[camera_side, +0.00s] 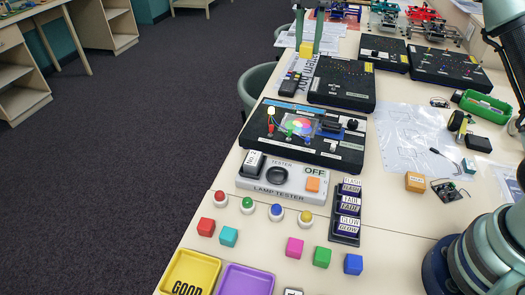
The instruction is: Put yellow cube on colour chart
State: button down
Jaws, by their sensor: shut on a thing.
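The yellow cube (306,50) is between the fingertips of my gripper (307,44), near the top middle of the view. My gripper is shut on it, with one finger on each side, over the table's left edge area by the far black panel. I cannot tell how high the cube is above the surface. A round patch of overlapping colours, which looks like the colour chart (301,125), is on the nearer black panel (272,139), in front of and below the gripper in the picture.
Small pegs and knobs stand around the colour patch. A lamp tester (250,187) lies nearer, then several coloured cubes, a yellow tray (188,275) and a purple tray (245,281). Another black panel (342,82) is beside my gripper. A grey chair (258,78) stands left of the table.

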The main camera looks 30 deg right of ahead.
aim_at(300, 123)
notch_tip(300, 123, down, 20)
jog(key=shift+d+r, duration=0.1)
dwell(0.5)
jog(key=c, duration=0.5)
grip_release()
jog(key=shift+c, duration=0.2)
